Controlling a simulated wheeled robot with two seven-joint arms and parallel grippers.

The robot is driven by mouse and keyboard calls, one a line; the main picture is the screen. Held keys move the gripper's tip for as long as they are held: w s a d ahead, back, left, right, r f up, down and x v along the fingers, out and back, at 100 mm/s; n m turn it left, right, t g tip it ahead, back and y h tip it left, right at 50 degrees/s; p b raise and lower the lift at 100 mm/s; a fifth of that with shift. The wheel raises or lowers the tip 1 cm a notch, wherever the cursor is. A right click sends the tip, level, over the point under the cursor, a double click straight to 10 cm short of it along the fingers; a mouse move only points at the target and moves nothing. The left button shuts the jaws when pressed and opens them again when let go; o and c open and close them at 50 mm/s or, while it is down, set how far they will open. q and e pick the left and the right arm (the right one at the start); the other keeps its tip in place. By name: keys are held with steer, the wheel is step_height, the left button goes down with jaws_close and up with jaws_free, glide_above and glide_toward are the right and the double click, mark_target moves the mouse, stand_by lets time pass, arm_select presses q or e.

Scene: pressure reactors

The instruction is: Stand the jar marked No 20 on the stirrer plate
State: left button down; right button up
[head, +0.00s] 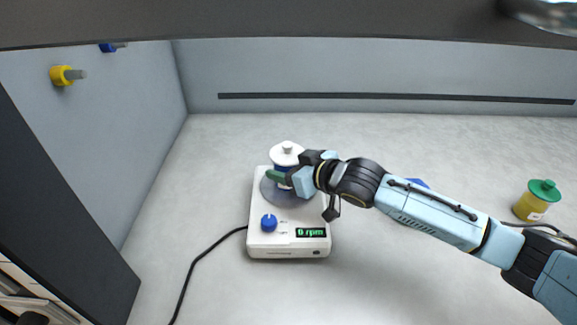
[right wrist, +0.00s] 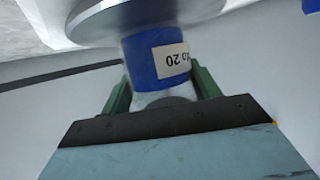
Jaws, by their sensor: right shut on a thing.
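The jar marked No 20 (head: 287,155) has a white lid and a blue body; its label, partly readable as 20, shows upside down in the right wrist view (right wrist: 171,60). My right gripper (head: 281,178) has green fingers, which are shut on the jar from both sides. The jar is upright over the grey disc of the stirrer plate (head: 268,225), towards its back. In the right wrist view the jar's base meets or nearly meets the disc (right wrist: 100,20); I cannot tell if it bears weight. My left gripper is not in view.
The stirrer has a blue knob (head: 269,222), a display reading 0 rpm and a black cable (head: 197,262). A yellow jar with a green lid (head: 537,200) stands at the right. A blue thing (head: 418,182) is partly hidden behind my right arm. Yellow and blue valves are on the left wall.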

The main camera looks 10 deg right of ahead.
steer(key=o, duration=0.8)
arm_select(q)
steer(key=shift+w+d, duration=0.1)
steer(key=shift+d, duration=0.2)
arm_select(e)
steer(key=o, duration=0.4)
steer(key=shift+s+d+r, duration=0.1)
steer(key=shift+r, duration=0.05)
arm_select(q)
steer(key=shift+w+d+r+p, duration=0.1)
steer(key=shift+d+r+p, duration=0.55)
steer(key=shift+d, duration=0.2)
arm_select(e)
steer(key=v, duration=1.1)
steer(key=shift+s+d+r, duration=0.1)
steer(key=shift+s+d, duration=0.1)
steer(key=shift+s, duration=0.05)
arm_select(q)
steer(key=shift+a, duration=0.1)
